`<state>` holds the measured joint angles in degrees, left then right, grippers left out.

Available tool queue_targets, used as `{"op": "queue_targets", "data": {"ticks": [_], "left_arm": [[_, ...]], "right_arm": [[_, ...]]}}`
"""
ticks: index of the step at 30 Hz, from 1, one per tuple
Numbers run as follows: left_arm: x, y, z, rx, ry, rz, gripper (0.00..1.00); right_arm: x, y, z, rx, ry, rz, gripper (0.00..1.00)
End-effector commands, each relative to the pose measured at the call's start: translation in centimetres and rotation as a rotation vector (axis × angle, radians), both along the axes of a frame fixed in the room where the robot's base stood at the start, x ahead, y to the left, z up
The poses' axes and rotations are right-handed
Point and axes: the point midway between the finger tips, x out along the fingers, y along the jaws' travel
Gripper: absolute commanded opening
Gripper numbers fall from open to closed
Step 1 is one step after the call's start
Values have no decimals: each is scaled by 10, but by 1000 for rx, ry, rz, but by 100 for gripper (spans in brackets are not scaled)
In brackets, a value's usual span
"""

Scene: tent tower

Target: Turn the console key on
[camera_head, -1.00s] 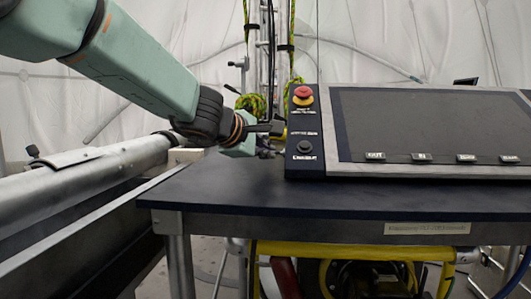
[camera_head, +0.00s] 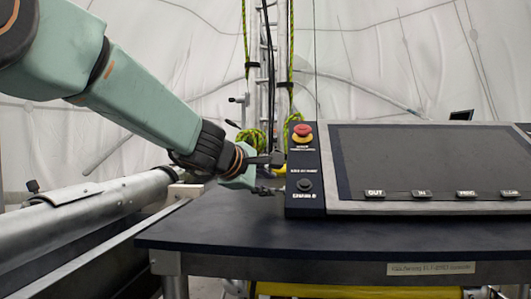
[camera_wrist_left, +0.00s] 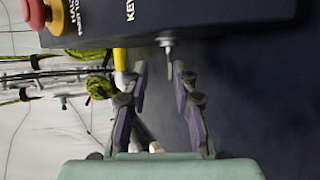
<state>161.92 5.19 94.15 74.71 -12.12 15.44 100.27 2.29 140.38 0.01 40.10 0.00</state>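The console (camera_head: 305,200) is a dark slanted panel on a dark table, with a large screen. In the left wrist view its side wall (camera_wrist_left: 220,12) fills the top, with the letters "KEY" on its face. A small metal key (camera_wrist_left: 168,47) sticks out of that side wall. My left gripper (camera_head: 275,174) is beside the console's left side. In the left wrist view my left gripper (camera_wrist_left: 160,70) is open, its two fingertips apart on either side of the key; I cannot tell whether either touches it. In the head view the key is too small to make out. My right gripper is not in view.
A red stop button (camera_head: 302,131) on a yellow base and a black round knob (camera_head: 304,185) sit on the console's left strip. The dark table (camera_head: 330,238) is clear in front. A metal rail (camera_head: 90,205) runs at left; ropes and a ladder stand behind.

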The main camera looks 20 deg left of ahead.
Motion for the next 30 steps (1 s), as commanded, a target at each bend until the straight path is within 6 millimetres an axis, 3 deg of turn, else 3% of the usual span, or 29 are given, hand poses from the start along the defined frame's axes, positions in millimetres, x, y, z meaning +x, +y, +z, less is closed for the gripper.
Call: {"op": "queue_targets", "data": {"ticks": [24, 30], "left_arm": [[1, 1, 78, 2, -4, 2, 27], [0, 1, 88, 1, -1, 3, 27]], "right_arm": [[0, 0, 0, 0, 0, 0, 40], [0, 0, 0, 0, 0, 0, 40]]}}
